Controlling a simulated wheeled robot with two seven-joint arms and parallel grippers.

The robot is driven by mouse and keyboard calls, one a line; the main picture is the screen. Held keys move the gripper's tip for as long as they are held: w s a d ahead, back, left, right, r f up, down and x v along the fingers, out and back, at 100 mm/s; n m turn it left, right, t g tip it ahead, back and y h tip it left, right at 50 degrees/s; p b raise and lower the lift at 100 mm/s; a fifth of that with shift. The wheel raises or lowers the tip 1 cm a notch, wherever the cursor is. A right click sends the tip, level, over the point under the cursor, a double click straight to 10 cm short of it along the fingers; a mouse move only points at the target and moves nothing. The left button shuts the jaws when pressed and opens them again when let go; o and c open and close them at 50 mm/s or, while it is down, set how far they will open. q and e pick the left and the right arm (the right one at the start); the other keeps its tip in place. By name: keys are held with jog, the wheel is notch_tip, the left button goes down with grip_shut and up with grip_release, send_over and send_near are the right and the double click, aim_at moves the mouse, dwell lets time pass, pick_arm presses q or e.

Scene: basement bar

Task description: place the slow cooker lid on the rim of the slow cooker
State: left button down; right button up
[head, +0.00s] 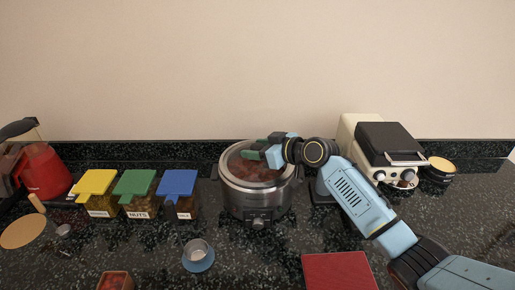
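The slow cooker (257,200) is a round silver pot with a dark base and a front dial, standing upright against the back of the counter. Reddish-brown food shows inside its opening. A clear, pale-edged round lid (236,160) seems to lie over the opening; whether it touches the rim all round I cannot tell. My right gripper (259,154) is right over the middle of the opening, reaching in from the right. Its fingertips are small and partly overlap the lid's centre, so the knob and the gap between the fingers are unclear. My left gripper is out of view.
Left of the cooker stand jars with blue (178,182), green (136,183) and yellow (95,182) lids, then a red kettle (45,170). A blue saucer with a cup (198,263) and a red board (340,272) lie in front. A cream-and-black appliance (385,145) is at right.

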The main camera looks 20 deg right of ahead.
jog(key=shift+o, duration=0.5)
jog(key=shift+r, duration=0.1)
jog(key=shift+r, duration=0.15)
jog(key=p+v, duration=0.5)
jog(key=v, duration=0.6)
jog(key=shift+d, duration=0.1)
jog(key=shift+s+d+r, duration=0.15)
jog(key=shift+s+d, duration=0.1)
jog(key=shift+s, duration=0.1)
